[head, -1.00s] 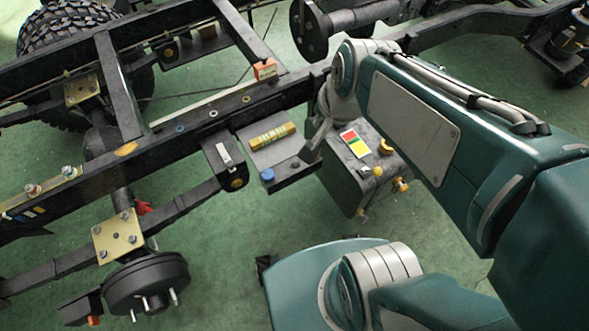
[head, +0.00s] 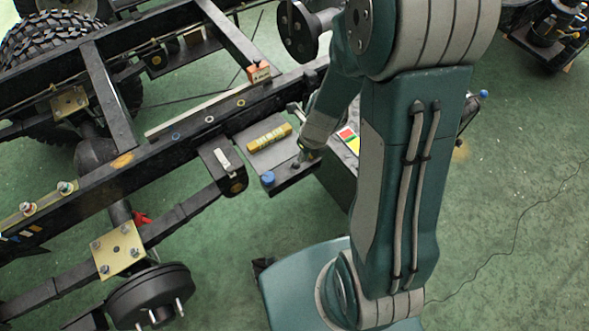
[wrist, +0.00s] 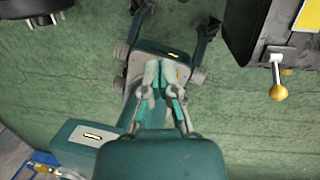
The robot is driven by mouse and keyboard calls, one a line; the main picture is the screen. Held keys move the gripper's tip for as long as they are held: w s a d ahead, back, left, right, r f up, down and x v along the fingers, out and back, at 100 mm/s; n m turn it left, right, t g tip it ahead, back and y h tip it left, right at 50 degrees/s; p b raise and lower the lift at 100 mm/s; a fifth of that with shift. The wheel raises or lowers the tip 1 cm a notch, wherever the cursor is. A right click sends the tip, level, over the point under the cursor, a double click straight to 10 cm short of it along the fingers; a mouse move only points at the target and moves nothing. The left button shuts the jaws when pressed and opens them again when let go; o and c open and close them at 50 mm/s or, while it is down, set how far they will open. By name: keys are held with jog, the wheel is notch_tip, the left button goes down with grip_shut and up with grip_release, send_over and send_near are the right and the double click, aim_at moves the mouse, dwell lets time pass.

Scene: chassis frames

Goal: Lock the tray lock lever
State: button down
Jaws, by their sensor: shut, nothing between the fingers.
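In the wrist view, a pale lever with a gold ball knob (wrist: 278,92) hangs from the edge of a dark unit with a grey top (wrist: 273,22) at the upper right. My gripper (wrist: 158,72) is shut and empty, left of the knob and apart from it. In the head view, the grey tray (head: 283,157) sits beside the black frame rail, with a yellow block (head: 269,137) on it and a blue knob (head: 268,178) at its front corner. My arm reaches down near the tray's right side. The gripper's contact there cannot be told.
A box with a red and yellow label (head: 349,140) stands right of the tray, mostly hidden by my arm. A bracket with a white strip (head: 222,158) is left of the tray. The chassis rail (head: 165,150) runs along the left. Green floor is open in front and at right.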

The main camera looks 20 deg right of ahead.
aim_at(294, 166)
jog(key=f+m, duration=0.3)
jog(key=s+f+m, duration=0.1)
jog(key=f+m, duration=0.1)
jog(key=shift+d+f+g, duration=0.15)
jog(key=shift+g, duration=0.15)
jog(key=shift+f, duration=0.1)
jog(key=shift+w+a+f, duration=0.15)
jog(key=shift+w+f, duration=0.55)
jog(key=shift+f, duration=0.7)
jog(key=shift+w+a+f, duration=0.15)
jog(key=shift+w+f, duration=0.5)
jog(key=shift+f, duration=0.7)
jog(key=shift+w+a+f, duration=0.15)
jog(key=shift+w+f, duration=0.55)
jog(key=shift+f, duration=0.7)
